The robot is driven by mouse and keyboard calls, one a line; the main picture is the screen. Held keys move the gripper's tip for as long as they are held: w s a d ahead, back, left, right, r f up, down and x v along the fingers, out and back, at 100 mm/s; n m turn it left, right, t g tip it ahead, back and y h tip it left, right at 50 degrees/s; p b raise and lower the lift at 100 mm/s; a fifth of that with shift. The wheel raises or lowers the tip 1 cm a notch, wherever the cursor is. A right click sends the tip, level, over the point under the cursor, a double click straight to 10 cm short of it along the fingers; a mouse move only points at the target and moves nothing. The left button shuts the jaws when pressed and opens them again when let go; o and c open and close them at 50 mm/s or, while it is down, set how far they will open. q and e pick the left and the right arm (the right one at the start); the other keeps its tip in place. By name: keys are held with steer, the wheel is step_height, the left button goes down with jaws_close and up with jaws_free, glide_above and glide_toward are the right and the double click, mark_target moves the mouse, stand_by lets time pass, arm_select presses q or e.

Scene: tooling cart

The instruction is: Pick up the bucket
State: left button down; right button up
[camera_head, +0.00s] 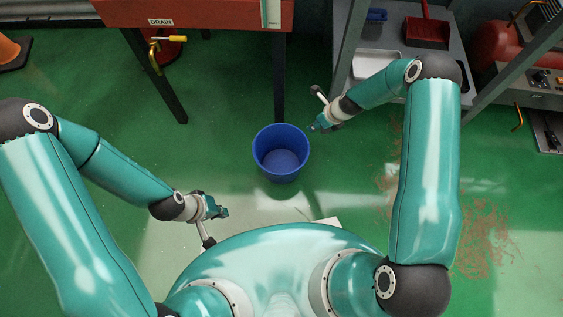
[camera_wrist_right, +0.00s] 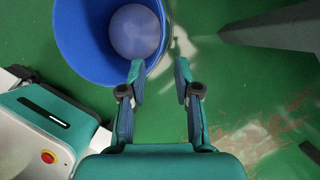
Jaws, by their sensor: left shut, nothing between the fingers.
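A blue bucket (camera_head: 281,154) stands upright on the green floor in front of my base, open side up, and looks empty. In the right wrist view the bucket (camera_wrist_right: 84,38) fills the upper left. My right gripper (camera_head: 314,125) is just right of the bucket, near its rim. In the right wrist view its fingers (camera_wrist_right: 160,68) are apart with nothing held. One finger overlaps the bucket's rim in the picture; I cannot tell whether it touches. My left gripper (camera_head: 222,211) is shut and empty, lower left of the bucket and apart from it.
A red drain table (camera_head: 205,12) stands behind, its legs reaching the floor near the bucket. A grey shelf cart (camera_head: 440,68) with a red dustpan (camera_head: 427,32) is at the upper right. Brown debris (camera_head: 485,240) lies on the floor at right. Floor left of the bucket is clear.

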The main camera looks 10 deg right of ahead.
steer(key=b, duration=0.3)
glide_above(298, 137)
steer(key=s+d, duration=0.1)
steer(key=d, duration=0.1)
steer(key=f, duration=1)
steer(key=shift+s+a, duration=0.15)
steer(key=shift+a, duration=0.05)
steer(key=b+x, duration=0.3)
steer(key=x, duration=0.2)
jaws_close()
steer(key=shift+r, duration=0.1)
